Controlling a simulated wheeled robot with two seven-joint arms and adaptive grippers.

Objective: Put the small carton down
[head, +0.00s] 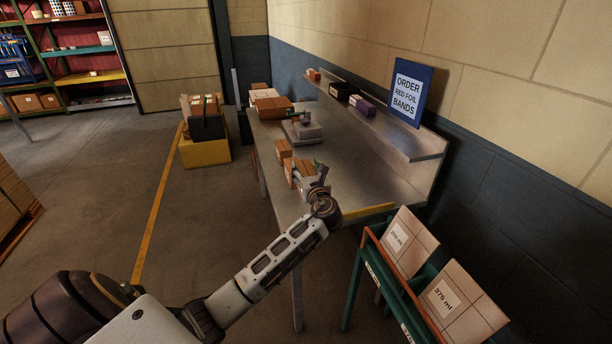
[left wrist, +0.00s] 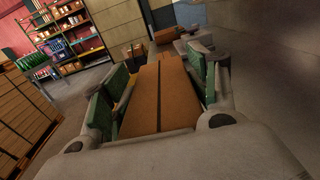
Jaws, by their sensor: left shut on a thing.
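The small brown carton (head: 294,168) is at the near part of the grey workbench (head: 350,180), close to its left edge. My left gripper (head: 312,178) is shut on it from the near side. In the left wrist view the carton (left wrist: 158,92) fills the space between the green-padded fingers (left wrist: 157,88), with a dark seam along its top. I cannot tell whether its underside touches the bench. My right gripper is not in view.
Another brown carton (head: 283,149) stands just beyond the held one. A grey device (head: 302,130) and more cartons (head: 272,106) are farther back. A shelf (head: 385,130) runs along the wall. The bench's right side is clear. A rack with cartons (head: 458,300) stands at the near right.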

